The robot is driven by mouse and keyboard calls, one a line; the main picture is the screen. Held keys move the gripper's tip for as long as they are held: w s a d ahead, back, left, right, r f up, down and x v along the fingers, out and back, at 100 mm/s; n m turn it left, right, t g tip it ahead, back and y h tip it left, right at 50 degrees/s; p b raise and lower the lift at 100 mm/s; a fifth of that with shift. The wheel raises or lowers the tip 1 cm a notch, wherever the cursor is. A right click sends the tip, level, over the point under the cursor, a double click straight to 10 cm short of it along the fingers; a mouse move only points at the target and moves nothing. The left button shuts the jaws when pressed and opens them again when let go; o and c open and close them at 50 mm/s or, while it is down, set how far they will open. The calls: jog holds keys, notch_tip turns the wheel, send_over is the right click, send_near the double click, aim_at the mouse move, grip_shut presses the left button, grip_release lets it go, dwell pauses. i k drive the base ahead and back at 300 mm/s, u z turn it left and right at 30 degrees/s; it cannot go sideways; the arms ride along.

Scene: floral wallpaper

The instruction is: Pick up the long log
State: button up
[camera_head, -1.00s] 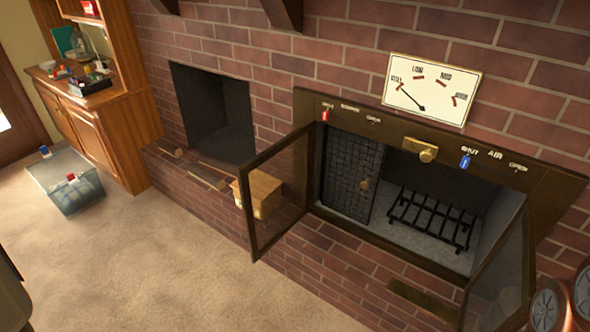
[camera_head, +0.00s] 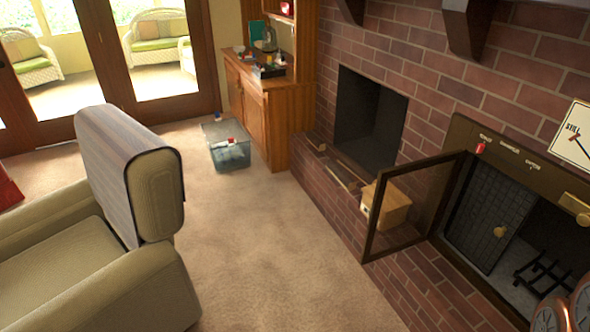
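Thin, pale wooden pieces (camera_head: 340,178) lie on the brick ledge in front of the dark left fireplace opening. They are small in the picture, and I cannot tell whether one of them is the long log. A yellowish wooden block or box (camera_head: 393,208) sits farther right on the ledge, partly behind the open glass door. My gripper is not in view. Only round copper-coloured parts of what looks like my arm show at the bottom right corner.
The open framed glass door (camera_head: 376,226) sticks out from the right firebox, which holds a black grate (camera_head: 541,272). A green armchair (camera_head: 95,255) fills the lower left. A clear bin (camera_head: 230,153) stands by the wooden cabinet (camera_head: 268,125). The carpet (camera_head: 255,235) between is open.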

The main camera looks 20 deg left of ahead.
aim_at(360, 172)
jog(key=u, duration=0.85)
jog(key=i, duration=2.25)
jog(key=u, duration=0.25)
jog(key=i, duration=1.35)
jog(key=z, duration=0.05)
